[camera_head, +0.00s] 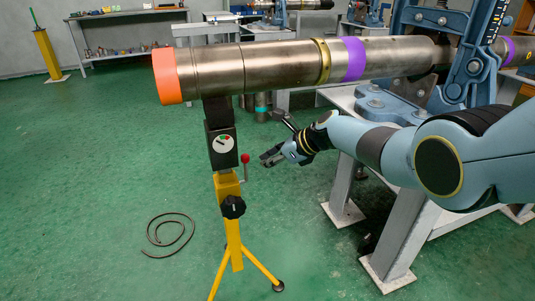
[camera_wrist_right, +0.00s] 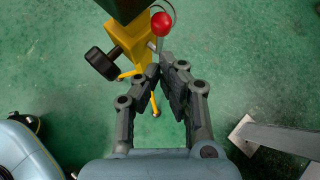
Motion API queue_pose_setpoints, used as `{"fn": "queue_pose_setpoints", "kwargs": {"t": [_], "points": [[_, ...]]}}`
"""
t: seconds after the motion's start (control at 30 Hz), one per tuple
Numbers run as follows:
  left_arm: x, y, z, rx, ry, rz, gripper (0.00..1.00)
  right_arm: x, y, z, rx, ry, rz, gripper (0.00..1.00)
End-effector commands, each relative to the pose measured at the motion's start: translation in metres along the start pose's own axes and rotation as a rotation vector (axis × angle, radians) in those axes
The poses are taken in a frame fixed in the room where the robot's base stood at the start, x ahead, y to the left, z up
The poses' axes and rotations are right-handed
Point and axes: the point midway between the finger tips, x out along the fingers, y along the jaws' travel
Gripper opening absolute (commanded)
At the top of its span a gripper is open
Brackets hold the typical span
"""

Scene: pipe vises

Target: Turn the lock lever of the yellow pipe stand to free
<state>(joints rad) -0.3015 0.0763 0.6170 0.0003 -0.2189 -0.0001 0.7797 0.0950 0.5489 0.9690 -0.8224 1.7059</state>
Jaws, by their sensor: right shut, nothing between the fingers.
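The yellow pipe stand (camera_head: 228,188) stands upright on tripod legs under the pipe's left end. Its lock lever (camera_head: 245,159) has a red ball knob on a thin rod, which points up on the stand's right side. A black box above it carries a round dial (camera_head: 223,143) with a red and green mark. My right gripper (camera_head: 268,157) is shut and empty, just right of the lever. In the right wrist view, the red knob (camera_wrist_right: 161,23) lies just beyond my fingertips (camera_wrist_right: 166,67), apart from them as far as I can tell. My left gripper is out of view.
A long metal pipe (camera_head: 285,63) with an orange end cap (camera_head: 165,76) runs overhead into a blue vise (camera_head: 470,65). A black knob (camera_head: 233,207) sits on the stand's front. A hose (camera_head: 168,235) lies on the green floor. Bench legs (camera_head: 400,245) stand at the right.

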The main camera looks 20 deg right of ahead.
Motion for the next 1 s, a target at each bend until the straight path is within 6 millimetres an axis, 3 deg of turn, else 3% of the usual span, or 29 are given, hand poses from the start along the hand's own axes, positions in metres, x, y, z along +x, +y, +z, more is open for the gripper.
{"fn": "queue_pose_setpoints", "kwargs": {"t": [0.3,0.5,0.77,0.87,0.97,1.0], "points": [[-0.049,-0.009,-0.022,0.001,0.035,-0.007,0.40,-0.056,-0.001,0.008,-0.004,-0.001,-0.003,0.00],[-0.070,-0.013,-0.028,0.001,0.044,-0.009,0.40,-0.090,-0.003,0.008,-0.004,0.000,-0.003,0.00],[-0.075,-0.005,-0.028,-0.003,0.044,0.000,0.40,-0.102,-0.002,0.005,0.000,0.000,0.000,0.00],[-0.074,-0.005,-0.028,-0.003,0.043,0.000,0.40,-0.100,0.004,-0.005,0.008,0.011,0.009,0.00],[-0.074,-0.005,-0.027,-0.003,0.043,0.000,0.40,-0.094,0.029,-0.037,0.035,0.043,0.038,0.00],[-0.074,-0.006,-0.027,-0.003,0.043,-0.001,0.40,-0.091,0.045,-0.057,0.053,0.062,0.057,0.00]]}}
